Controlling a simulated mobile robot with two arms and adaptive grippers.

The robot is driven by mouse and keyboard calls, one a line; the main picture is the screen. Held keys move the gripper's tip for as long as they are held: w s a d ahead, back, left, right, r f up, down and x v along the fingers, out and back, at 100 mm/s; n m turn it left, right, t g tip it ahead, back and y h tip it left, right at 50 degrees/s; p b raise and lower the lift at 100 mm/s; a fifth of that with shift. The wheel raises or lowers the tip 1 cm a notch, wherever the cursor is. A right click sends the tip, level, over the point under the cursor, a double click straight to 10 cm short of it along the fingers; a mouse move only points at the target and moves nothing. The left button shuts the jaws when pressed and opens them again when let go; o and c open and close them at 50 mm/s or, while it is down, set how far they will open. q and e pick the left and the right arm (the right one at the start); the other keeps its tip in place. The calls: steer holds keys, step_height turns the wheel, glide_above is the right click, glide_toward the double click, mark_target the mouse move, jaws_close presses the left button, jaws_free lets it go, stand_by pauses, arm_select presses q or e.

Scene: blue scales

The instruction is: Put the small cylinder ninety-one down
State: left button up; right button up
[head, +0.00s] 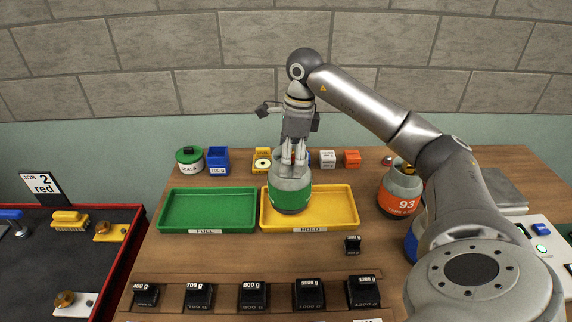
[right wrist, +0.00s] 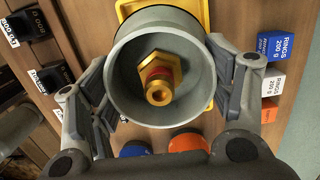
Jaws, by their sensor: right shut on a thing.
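A small grey cylinder (head: 290,187) with a green band is in my right gripper (head: 293,160). It is upright over the yellow tray (head: 340,222) marked HOLD; I cannot tell whether its base touches the tray floor. No number shows on the side facing me. In the right wrist view the cylinder's grey collar (right wrist: 122,62) surrounds a brass valve (right wrist: 160,82), and the fingers are shut on the collar from both sides. My left gripper is not in view.
A green tray (head: 207,228) marked FULL is empty at left. An orange-banded cylinder (head: 399,200) marked 93 stands at right, with a blue one (head: 411,246) partly hidden by my arm. Black weights (head: 253,295) line the front. Small boxes (head: 218,160) stand behind the trays.

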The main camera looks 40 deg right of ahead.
steer(key=shift+w+f, duration=0.2)
steer(key=shift+w, duration=0.05)
steer(key=shift+w+f, duration=0.15)
steer(key=shift+w, duration=0.05)
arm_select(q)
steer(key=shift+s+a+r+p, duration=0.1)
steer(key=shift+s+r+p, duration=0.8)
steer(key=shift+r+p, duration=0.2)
arm_select(e)
steer(key=f, duration=0.4)
steer(key=shift+w, duration=0.3)
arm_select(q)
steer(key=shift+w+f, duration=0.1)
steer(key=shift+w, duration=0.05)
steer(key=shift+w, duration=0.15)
arm_select(e)
steer(key=o, duration=2.1)
steer(key=shift+f, duration=0.1)
